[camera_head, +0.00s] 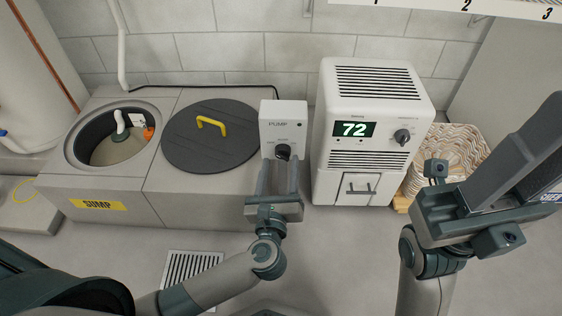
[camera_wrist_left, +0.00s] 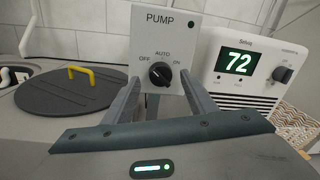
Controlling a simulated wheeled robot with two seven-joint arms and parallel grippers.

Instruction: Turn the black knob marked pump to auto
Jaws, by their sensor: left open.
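The black pump knob (camera_head: 283,151) is on the front of a light grey box labelled PUMP (camera_head: 285,114). In the left wrist view the knob (camera_wrist_left: 160,73) sits below the marks OFF, AUTO and ON. A small pale mark shows on its upper left, but its exact setting is hard to read. My left gripper (camera_head: 278,170) is open and its fingers point at the box. In the left wrist view the fingers stand on either side of the knob; contact is not clear. My right gripper (camera_head: 515,150) is raised at the right, well away from the box; its finger gap is unclear.
A white dehumidifier (camera_head: 372,93) showing 72, with its own dark knob (camera_head: 402,136), stands close right of the box. A dark round lid (camera_head: 208,145) with a yellow handle (camera_head: 211,122) and an open sump pit (camera_head: 112,165) are left. A basket (camera_head: 455,150) stands right.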

